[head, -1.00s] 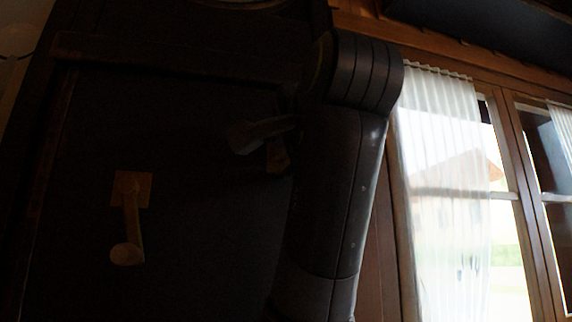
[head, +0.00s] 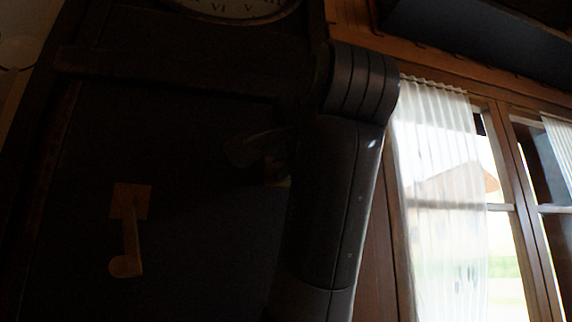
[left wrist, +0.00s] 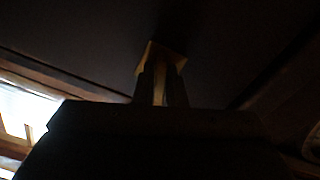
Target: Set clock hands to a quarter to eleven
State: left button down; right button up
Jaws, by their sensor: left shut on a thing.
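The clock's round dial (head: 232,8) shows only its lower rim at the top of the head view, with VI and V legible; no hands are visible. Below it on the dark case, a brass crank (head: 130,235) hangs down from a square plate, its round knob at the bottom. A second crank (head: 250,150), very dim, points left near a small plate, partly hidden by my arm. In the left wrist view my left gripper (left wrist: 161,88) is shut on a yellowish crank stem in front of a brass plate (left wrist: 165,54). My right gripper is out of view.
The dark wooden clock case (head: 180,65) fills the left side. A window with a white curtain (head: 440,190) stands at the right, beside my arm. The case front between the two cranks is clear. The light is very dim.

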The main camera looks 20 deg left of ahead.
pick_arm(q)
jog(key=n+b, duration=0.1)
jog(key=n, duration=0.1)
jog(key=shift+n, duration=0.4)
jog(key=n+b, duration=0.1)
jog(key=n, duration=0.2)
jog(key=shift+n+b, duration=0.3)
jog(key=shift+b, duration=0.1)
jog(key=n+b, duration=0.1)
jog(key=n, duration=0.3)
jog(key=shift+r+n, duration=0.1)
jog(key=shift+n, duration=1.6)
jog(key=c, duration=1.7)
grip_release()
jog(key=shift+c, duration=0.2)
jog(key=shift+o, duration=1)
jog(key=shift+w+a, duration=0.1)
jog(key=shift+w, duration=0.1)
